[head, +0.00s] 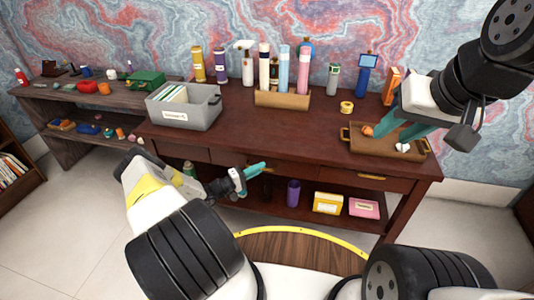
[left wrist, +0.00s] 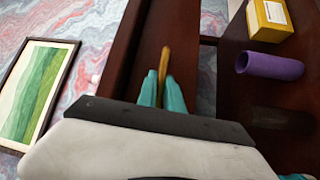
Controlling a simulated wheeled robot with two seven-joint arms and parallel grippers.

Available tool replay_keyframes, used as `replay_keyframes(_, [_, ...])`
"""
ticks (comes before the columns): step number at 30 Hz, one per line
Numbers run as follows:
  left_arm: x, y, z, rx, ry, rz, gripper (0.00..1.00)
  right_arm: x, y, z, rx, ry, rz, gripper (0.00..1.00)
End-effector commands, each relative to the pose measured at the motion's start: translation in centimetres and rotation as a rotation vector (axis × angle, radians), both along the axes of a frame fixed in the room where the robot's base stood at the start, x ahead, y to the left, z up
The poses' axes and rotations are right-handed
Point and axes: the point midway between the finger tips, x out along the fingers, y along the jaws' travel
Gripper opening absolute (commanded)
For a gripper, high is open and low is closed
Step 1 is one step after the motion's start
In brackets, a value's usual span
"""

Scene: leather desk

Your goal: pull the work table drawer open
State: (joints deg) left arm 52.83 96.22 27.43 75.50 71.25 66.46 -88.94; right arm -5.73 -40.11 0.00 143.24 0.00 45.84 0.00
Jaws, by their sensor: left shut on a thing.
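The dark red-brown work table (head: 310,125) has a row of drawers along its front. The middle drawer (head: 300,173) looks flush with the table front in the head view. My left gripper (head: 258,169) is at this drawer front, its teal fingers shut on a brass handle (left wrist: 164,60), seen in the left wrist view. The fingers hide part of the handle. The right drawer has its own brass handle (head: 372,177). My right gripper (head: 397,130) is open above the wooden tray (head: 362,149) on the table's right side.
A grey bin (head: 200,110) and a wooden holder (head: 282,99) with bottles stand on the table. An orange ball (head: 367,130) lies in the tray.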

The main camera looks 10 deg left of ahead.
Motion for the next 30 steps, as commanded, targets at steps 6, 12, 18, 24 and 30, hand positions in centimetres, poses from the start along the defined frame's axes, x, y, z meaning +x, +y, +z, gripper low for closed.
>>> replay_keyframes(6, [-0.1,0.0,-0.1,0.002,0.001,-0.001,0.0,0.0,0.0,0.0,0.0,0.0,0.0,0.36])
replay_keyframes(12, [-0.1,0.0,-0.1,0.002,0.002,-0.001,0.0,0.0,0.0,0.0,0.0,0.0,0.0,0.36])
replay_keyframes(18, [-0.1,0.0,-0.1,0.002,0.002,-0.001,0.0,0.0,0.0,0.0,0.0,0.0,0.0,0.36])
replay_keyframes(24, [-0.3,0.0,-0.1,0.002,0.003,-0.001,0.0,0.0,0.0,0.0,0.0,0.0,0.0,0.36])
replay_keyframes(30, [-2.3,0.1,-0.1,-0.001,0.004,0.0,0.0,0.0,0.0,0.0,0.0,0.0,0.0,0.36])
